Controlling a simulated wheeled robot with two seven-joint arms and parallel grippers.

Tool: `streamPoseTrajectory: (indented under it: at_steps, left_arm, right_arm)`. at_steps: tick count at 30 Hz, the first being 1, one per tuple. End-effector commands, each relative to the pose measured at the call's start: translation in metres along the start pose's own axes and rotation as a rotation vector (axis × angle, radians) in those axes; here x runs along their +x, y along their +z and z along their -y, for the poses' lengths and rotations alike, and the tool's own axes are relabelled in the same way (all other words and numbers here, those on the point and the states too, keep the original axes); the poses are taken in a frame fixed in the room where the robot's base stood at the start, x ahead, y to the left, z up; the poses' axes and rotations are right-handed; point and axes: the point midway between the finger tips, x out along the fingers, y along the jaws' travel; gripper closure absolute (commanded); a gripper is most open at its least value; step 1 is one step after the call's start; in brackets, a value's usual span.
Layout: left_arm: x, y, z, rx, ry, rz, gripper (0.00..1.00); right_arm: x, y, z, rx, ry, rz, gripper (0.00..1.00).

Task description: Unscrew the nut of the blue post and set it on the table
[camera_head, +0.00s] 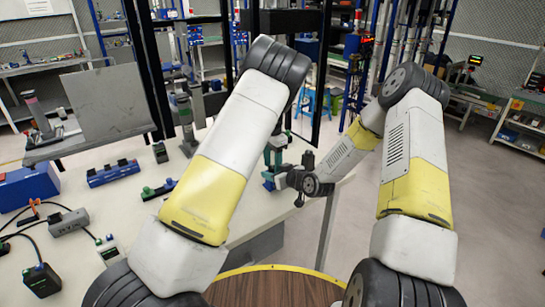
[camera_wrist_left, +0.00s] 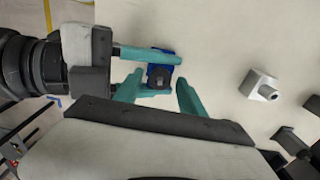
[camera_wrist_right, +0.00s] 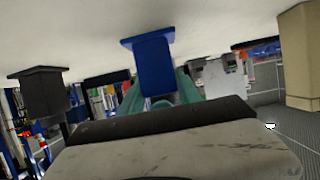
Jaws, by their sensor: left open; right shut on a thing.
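The blue post (camera_wrist_left: 153,69) stands on the pale table with a small dark nut (camera_wrist_left: 160,81) on its top. In the left wrist view my left gripper (camera_wrist_left: 160,78) is open, with one teal finger on each side of the nut. My right gripper comes in from the side and is shut on the blue post. In the right wrist view the post's blue body (camera_wrist_right: 153,67) shows between its teal fingers (camera_wrist_right: 158,96). In the head view the blue post (camera_head: 268,185) is small and mostly hidden by the grippers.
In the head view a blue block (camera_head: 114,173), a power strip (camera_head: 68,221), a dark box (camera_head: 41,280) and a grey panel (camera_head: 108,102) stand at the left.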

Motion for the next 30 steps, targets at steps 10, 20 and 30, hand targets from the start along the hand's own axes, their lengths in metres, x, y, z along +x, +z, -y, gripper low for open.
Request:
streamPoseTrajectory:
  at_steps: [10,20,30]
  left_arm:
    - [0.0024,-0.0001,0.0002,0.000,-0.001,0.000,0.61]
    - [0.0022,-0.0001,0.0003,-0.001,-0.001,-0.001,1.00]
    - [0.0016,-0.0003,0.0004,-0.278,-0.002,-0.001,1.00]
  right_arm:
    - [0.0001,-0.0005,0.0000,0.000,0.000,-0.001,1.00]
    - [0.0000,-0.0005,0.0000,0.000,0.000,-0.001,1.00]
    - [0.0000,-0.0004,0.0000,0.000,0.000,-0.001,1.00]
